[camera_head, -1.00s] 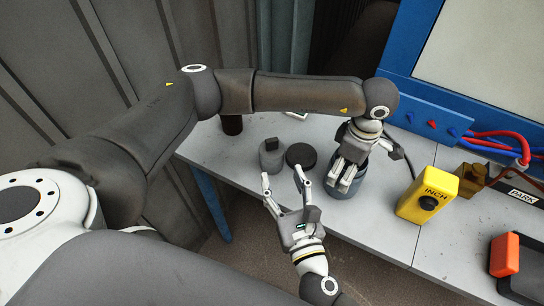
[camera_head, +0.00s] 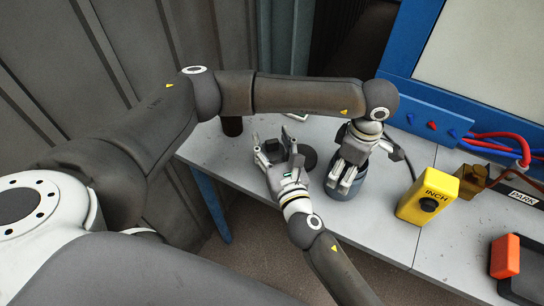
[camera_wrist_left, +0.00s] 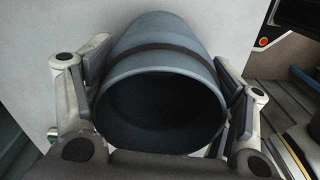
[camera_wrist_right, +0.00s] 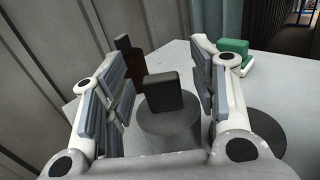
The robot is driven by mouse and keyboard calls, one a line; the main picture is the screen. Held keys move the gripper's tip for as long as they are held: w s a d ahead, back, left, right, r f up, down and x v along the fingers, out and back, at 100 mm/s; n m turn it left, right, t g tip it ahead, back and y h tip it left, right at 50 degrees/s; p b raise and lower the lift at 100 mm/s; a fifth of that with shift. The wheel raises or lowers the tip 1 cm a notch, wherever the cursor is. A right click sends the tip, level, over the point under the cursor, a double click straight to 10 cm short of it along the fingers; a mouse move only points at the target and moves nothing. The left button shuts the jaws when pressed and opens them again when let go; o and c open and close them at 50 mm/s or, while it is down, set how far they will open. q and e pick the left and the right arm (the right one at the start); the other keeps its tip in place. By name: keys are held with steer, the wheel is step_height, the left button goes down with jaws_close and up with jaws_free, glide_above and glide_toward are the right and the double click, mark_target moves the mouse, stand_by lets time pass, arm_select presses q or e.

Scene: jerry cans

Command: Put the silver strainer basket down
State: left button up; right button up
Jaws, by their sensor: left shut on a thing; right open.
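My left gripper (camera_head: 346,176) is shut on a blue-grey open cylinder (camera_wrist_left: 160,98) with a dark band; the cylinder also shows in the head view (camera_head: 352,188), on the bench. In the left wrist view its fingers lie on both sides of the wall and the inside is dark. My right gripper (camera_head: 278,150) is open, with its fingers either side of a grey cylinder with a dark block on top (camera_wrist_right: 164,125). I cannot tell whether they touch it. I see nothing that I can clearly name as a silver strainer basket.
The grey bench (camera_head: 385,220) carries a black round disc (camera_wrist_right: 255,132), a yellow INCH box (camera_head: 428,197) and an orange-and-black item (camera_head: 505,256). A dark brown cylinder (camera_head: 232,126) stands at the back left. A blue panel with red and blue hoses (camera_head: 495,145) is at the right.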

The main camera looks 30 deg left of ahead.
steer(key=shift+w+a, duration=0.2)
steer(key=shift+c, duration=0.3)
jaws_close()
steer(key=shift+r, duration=0.1)
steer(key=shift+r, duration=0.2)
step_height(320, 180, up, 3)
steer(key=shift+r, duration=0.2)
steer(key=v, duration=1.8)
steer(key=shift+f, duration=0.15)
